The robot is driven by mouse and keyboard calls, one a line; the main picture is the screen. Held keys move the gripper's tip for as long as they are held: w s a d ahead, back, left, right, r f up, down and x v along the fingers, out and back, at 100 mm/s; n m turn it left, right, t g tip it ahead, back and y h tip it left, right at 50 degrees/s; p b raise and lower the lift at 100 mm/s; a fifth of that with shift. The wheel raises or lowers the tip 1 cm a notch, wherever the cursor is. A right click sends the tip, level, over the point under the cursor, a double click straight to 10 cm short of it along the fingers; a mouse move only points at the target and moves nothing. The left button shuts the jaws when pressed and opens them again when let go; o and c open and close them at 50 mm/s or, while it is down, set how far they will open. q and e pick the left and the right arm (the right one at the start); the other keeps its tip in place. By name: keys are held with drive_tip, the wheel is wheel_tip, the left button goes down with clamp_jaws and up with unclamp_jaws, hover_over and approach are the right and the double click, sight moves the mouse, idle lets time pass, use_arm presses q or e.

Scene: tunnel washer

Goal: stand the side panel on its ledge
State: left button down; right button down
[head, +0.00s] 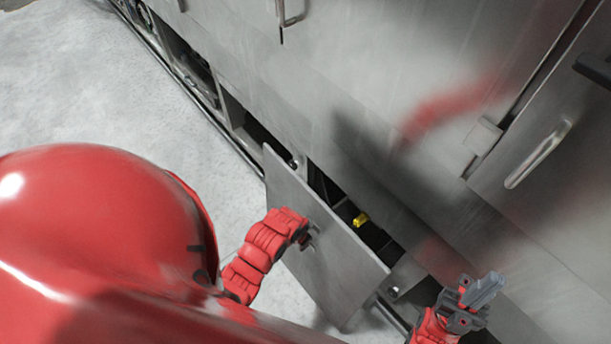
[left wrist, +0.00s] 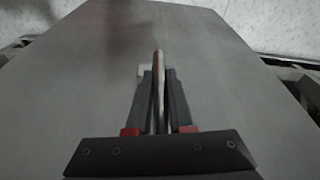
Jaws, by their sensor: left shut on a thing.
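The side panel (head: 325,240) is a flat grey metal plate, held tilted in front of a low opening in the washer's side. In the left wrist view the panel (left wrist: 80,90) fills most of the picture. My left gripper (head: 308,238) is at the panel's face, and in the left wrist view its fingers (left wrist: 158,85) are shut on the panel's handle (left wrist: 158,62). My right gripper (head: 483,290) is empty at the lower right, its fingers together, apart from the panel. The ledge under the panel cannot be made out, and I cannot tell whether the panel touches it.
The washer's grey wall (head: 240,45) runs diagonally across the view, with a door handle (head: 537,153) at the right. A yellow part (head: 361,219) shows inside the dark opening behind the panel. A rail (head: 205,105) runs along the base. The pale floor (head: 75,85) at left is clear.

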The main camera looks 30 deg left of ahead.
use_arm(q)
drive_tip(key=shift+w+d+r, duration=0.1)
drive_tip(key=shift+w, duration=0.3)
drive_tip(key=w+d+b, duration=0.5)
drive_tip(key=w+b, duration=0.1)
drive_tip(key=w, duration=0.8)
drive_tip(key=shift+w+d+r, duration=0.2)
drive_tip(key=shift+r, duration=0.15)
idle(1.7)
drive_tip(key=shift+f, duration=0.1)
idle(0.4)
drive_tip(key=shift+s+f+b, duration=0.1)
drive_tip(key=shift+b, duration=0.2)
drive_tip(key=shift+f+b, duration=0.55)
drive_tip(key=shift+f, duration=0.45)
drive_tip(key=shift+a, duration=0.1)
